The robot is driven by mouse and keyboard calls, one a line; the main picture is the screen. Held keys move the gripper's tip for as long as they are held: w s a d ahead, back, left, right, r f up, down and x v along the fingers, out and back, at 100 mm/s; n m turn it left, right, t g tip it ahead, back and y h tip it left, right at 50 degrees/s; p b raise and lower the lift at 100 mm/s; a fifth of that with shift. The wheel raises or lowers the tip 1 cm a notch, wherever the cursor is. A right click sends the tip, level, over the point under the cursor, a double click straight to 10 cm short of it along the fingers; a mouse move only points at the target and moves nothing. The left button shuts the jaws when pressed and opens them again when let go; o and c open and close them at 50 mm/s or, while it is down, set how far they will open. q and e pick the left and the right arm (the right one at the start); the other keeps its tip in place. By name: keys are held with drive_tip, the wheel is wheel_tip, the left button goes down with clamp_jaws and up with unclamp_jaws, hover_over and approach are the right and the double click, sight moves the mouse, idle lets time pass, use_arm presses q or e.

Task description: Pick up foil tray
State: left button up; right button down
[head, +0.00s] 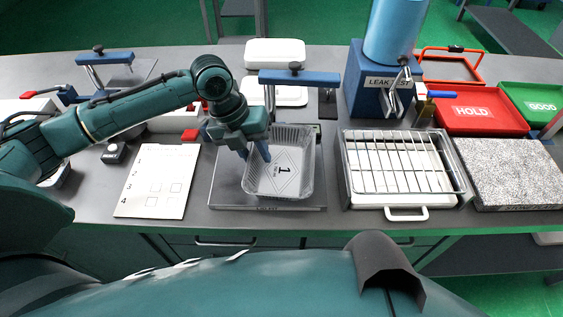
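The foil tray (307,172) is a silver rectangular pan with a label marked "1" on its floor. It rests on a grey square plate (228,192) on the bench. My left gripper (255,154) points down at the tray's left rim, near its far left corner. Its two blue fingers look apart, one over the inside of the tray and one near the outside of the left wall. Whether they touch the foil cannot be told. The gripper and wrist hide part of that rim. My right gripper is not in view.
A blue-barred clamp stand (300,78) rises just behind the tray. A wire rack (400,165) stands close on the right, and a numbered white card (157,182) lies on the left. The blue leak test unit (385,90) and red HOLD tray (478,112) are farther right.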

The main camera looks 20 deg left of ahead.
use_arm(q)
drive_tip(key=shift+c, duration=0.3)
clamp_jaws()
idle(0.3)
